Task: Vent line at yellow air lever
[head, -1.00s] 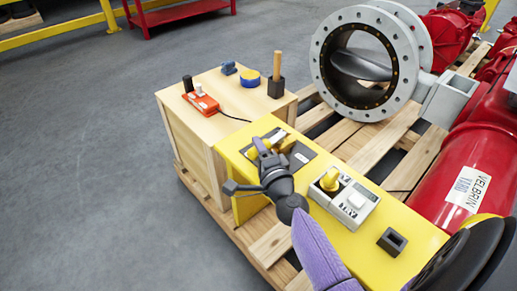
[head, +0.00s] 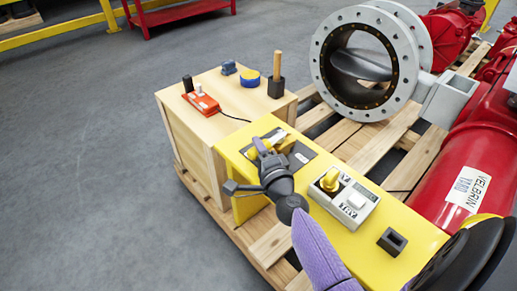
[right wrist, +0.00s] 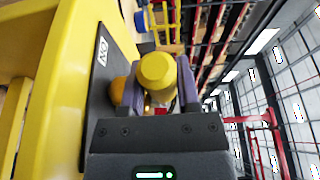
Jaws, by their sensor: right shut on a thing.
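The yellow air lever (head: 278,138) sits on a dark plate at the far left end of the yellow panel (head: 385,250). My right gripper (head: 261,147) comes down over it from the front. In the right wrist view the rounded yellow lever (right wrist: 157,70) lies between the two fingers of my right gripper (right wrist: 160,90), which are shut on it. The fingers hide part of the lever. My left gripper is not in view.
A white switch box (head: 345,203) with a yellow knob and a black square socket (head: 392,241) are on the panel. A wooden crate (head: 190,145) holds an orange pendant (head: 202,103) and small items. A large grey flanged valve (head: 398,95) and red cylinder (head: 440,180) stand behind.

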